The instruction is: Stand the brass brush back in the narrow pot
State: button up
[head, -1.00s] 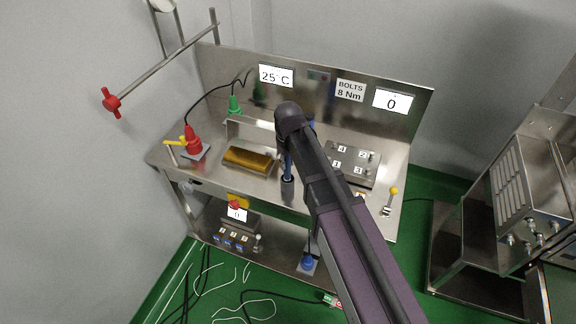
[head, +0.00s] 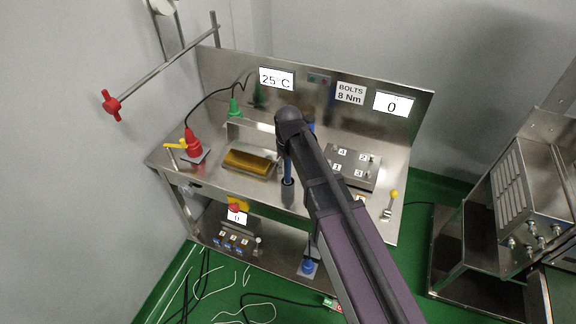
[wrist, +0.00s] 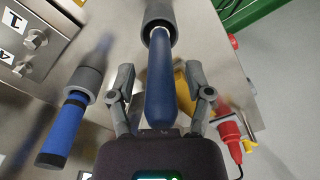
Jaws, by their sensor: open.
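A dark blue tapered handle, which looks like the brush's (wrist: 158,85), stands in a narrow grey pot (wrist: 160,14). A short silvery part of it shows at the pot's mouth; the bristles are hidden. My gripper (wrist: 158,72) is open, with one finger on each side of the handle and a gap visible at both sides. In the head view the blue handle (head: 287,168) rises from the dark pot (head: 288,191) at the bench's front; my arm hides most of the gripper.
A second blue handle with a black end (wrist: 62,135) sits in another grey holder (wrist: 84,82) close by.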

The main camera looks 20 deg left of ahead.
jog(key=shift+r, duration=0.1)
notch_tip(320, 180, up, 12)
jog(key=p, duration=1.2)
jog(key=shift+d, duration=0.2)
dwell(0.9)
jog(key=s+d+m, duration=0.2)
jog(key=d+m, duration=0.3)
jog(key=d, duration=1.3)
jog(key=s+d+m, duration=0.3)
jog(key=d+m, duration=0.1)
jog(key=d, duration=1.4)
jog(key=shift+s+d+m, duration=0.15)
jog(key=shift+s+m, duration=0.2)
jog(key=shift+m, duration=0.05)
